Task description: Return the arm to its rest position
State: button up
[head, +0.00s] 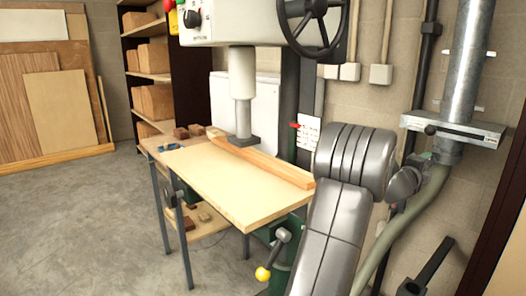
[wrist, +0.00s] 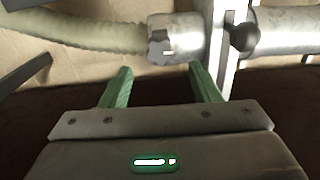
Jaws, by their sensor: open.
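My gripper (wrist: 160,85) shows in the wrist view with its two green fingers spread apart and nothing between them. Beyond the fingers is a grey duct fitting (wrist: 178,40) with a knob, joined to a pale ribbed hose (wrist: 75,30).
A drill press (head: 240,70) stands over a wooden worktable (head: 225,185) with a wooden fence (head: 270,163). A metal duct (head: 468,60) with a blast gate (head: 455,128) runs down the wall at right. Boards lean at far left. Open concrete floor (head: 80,220) lies at left.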

aim_at(430, 160)
jog(key=p+x, duration=0.2)
jog(key=x, duration=0.5)
jog(key=shift+w+d, duration=0.15)
jog(key=shift+d, duration=0.05)
jog(key=shift+a, duration=0.1)
jog(key=b+v, duration=0.4)
jog(key=v, duration=0.9)
jog(key=p+x, duration=0.4)
jog(key=x, duration=0.9)
jog(key=shift+r+p, duration=0.15)
jog(key=shift+p, duration=0.15)
jog(key=n+p, duration=0.2)
jog(key=n, duration=0.1)
jog(key=shift+r+n, duration=0.15)
jog(key=shift+n, duration=0.15)
jog(key=n+p, duration=0.3)
jog(key=n, duration=0.2)
jog(key=shift+n, duration=0.3)
jog(key=n+p, duration=0.6)
jog(key=shift+w+r+n, duration=0.1)
jog(key=shift+r+n, duration=0.05)
jog(key=shift+n, duration=0.25)
jog(key=shift+f+n+p, duration=0.2)
jog(key=shift+n+p, duration=0.9)
